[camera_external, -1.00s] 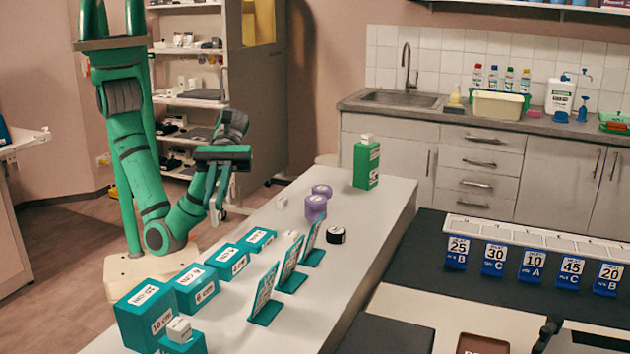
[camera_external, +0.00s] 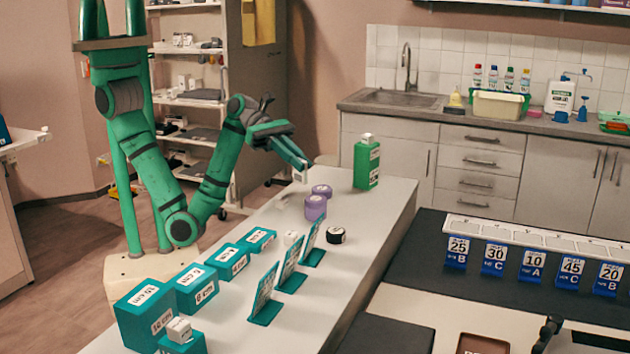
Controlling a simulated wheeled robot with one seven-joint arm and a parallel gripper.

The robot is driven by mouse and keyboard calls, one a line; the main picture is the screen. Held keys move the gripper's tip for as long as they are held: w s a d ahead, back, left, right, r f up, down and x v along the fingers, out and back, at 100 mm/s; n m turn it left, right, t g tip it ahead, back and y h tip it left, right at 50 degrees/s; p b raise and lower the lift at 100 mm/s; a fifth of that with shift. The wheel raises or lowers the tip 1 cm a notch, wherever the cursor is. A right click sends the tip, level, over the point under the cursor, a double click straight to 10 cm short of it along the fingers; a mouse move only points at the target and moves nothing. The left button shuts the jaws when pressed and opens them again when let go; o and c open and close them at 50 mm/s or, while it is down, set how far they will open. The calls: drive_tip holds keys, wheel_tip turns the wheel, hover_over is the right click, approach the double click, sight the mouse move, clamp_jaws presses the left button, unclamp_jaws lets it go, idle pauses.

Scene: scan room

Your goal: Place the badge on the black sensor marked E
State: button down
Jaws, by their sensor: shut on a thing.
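The black sensor (camera_external: 336,236) is a small round puck with a white top, on the white table right of the teal sign stands; I cannot read its letter. My gripper (camera_external: 301,172) is shut on a small white piece (camera_external: 298,177), which I take to be the badge, largely hidden by the fingers. It is held above the table, behind and left of the purple discs and away from the black sensor.
Two purple round discs (camera_external: 315,208) stand close to my gripper. A green bottle (camera_external: 367,162) stands at the table's far end. Teal boxes (camera_external: 194,289), several upright teal signs (camera_external: 290,267) and a white cube (camera_external: 291,238) occupy the near part of the white table (camera_external: 375,205).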

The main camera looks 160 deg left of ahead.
drive_tip(key=shift+w+a+f, duration=1.15)
drive_tip(key=shift+w+f, duration=0.05)
drive_tip(key=shift+f, duration=0.7)
drive_tip(key=shift+w+a+f, duration=1.2)
drive_tip(key=shift+f, duration=0.7)
drive_tip(key=shift+w+a+f, duration=1.15)
drive_tip(key=shift+w+f, duration=0.05)
drive_tip(key=shift+f, duration=0.7)
drive_tip(key=shift+f, duration=0.1)
drive_tip(key=c, duration=1.8)
unclamp_jaws()
drive_tip(key=shift+r, duration=0.2)
drive_tip(key=v, duration=1.2)
drive_tip(key=shift+a, duration=0.1)
drive_tip(key=shift+w, duration=0.1)
